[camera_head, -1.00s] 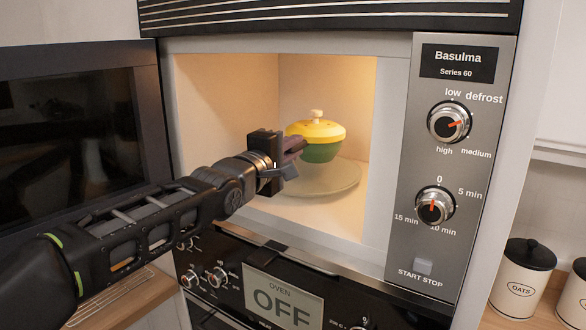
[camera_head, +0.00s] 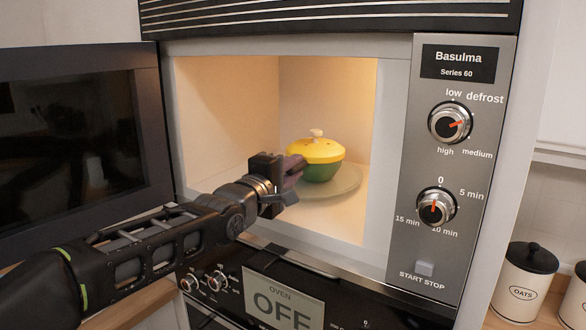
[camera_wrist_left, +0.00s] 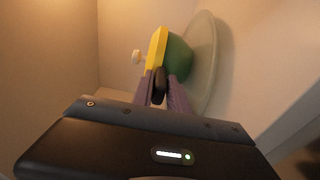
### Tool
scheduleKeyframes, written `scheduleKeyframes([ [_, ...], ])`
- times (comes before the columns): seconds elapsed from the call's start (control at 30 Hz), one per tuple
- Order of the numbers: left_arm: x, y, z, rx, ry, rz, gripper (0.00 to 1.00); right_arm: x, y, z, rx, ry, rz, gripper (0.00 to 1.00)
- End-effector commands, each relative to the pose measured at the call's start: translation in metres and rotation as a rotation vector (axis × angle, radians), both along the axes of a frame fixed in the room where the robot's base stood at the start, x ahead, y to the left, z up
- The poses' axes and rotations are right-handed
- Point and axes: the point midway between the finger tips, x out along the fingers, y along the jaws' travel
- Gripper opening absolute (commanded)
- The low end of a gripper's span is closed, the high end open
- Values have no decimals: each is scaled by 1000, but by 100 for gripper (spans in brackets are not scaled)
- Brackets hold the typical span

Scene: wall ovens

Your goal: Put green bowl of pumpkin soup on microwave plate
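The green bowl (camera_head: 322,171) has a yellow lid (camera_head: 316,150) with a pale knob. It is inside the open microwave, upright over the round glass plate (camera_head: 347,184), and looks to be resting on it or very close to it. My left gripper (camera_head: 293,168) reaches in from the left at the bowl's near left side. In the left wrist view, the fingers (camera_wrist_left: 161,90) are closed around a dark handle-like part (camera_wrist_left: 160,82) at the side of the bowl (camera_wrist_left: 178,58). The soup is hidden under the lid. My right gripper is not in view.
The microwave door (camera_head: 75,135) stands open at the left. The control panel (camera_head: 447,170) with two knobs is at the right. The oven panel (camera_head: 285,295) reading OFF lies below. An oats canister (camera_head: 522,285) stands at the lower right. The cavity's left side is free.

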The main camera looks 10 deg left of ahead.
Motion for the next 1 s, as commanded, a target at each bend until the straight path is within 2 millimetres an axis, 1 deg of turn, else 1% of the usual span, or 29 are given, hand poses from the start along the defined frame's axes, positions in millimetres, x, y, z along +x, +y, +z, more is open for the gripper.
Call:
scheduleKeyframes([
  [0.03, 0, 0, 0, 0, 0, 0, 24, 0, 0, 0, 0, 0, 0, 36],
  [0.17, 0, 0, 0, 0, 0, 0, 35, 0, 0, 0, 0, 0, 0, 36],
  [0.2, 0, 0, 0, 0, 0, 0, 36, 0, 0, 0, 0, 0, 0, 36],
  [0.43, 0, 0, 1, 0, 0, 0, 36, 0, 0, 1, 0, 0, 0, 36],
  [0.53, 0, 0, 6, 0, 0, 0, 36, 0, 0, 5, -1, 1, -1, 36],
  [0.57, -2, 1, 4, 1, -1, 0, 36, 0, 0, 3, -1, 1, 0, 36],
  [0.67, -12, 5, 4, 0, -2, 2, 36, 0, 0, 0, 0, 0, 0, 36],
  [0.77, -28, 10, 3, 1, -2, 3, 36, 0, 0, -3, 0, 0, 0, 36],
  [0.83, -42, 13, 6, 3, -4, 2, 36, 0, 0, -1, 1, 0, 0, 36],
  [1.0, -78, 21, 6, 2, -4, -1, 36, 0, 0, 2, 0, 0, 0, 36],
])
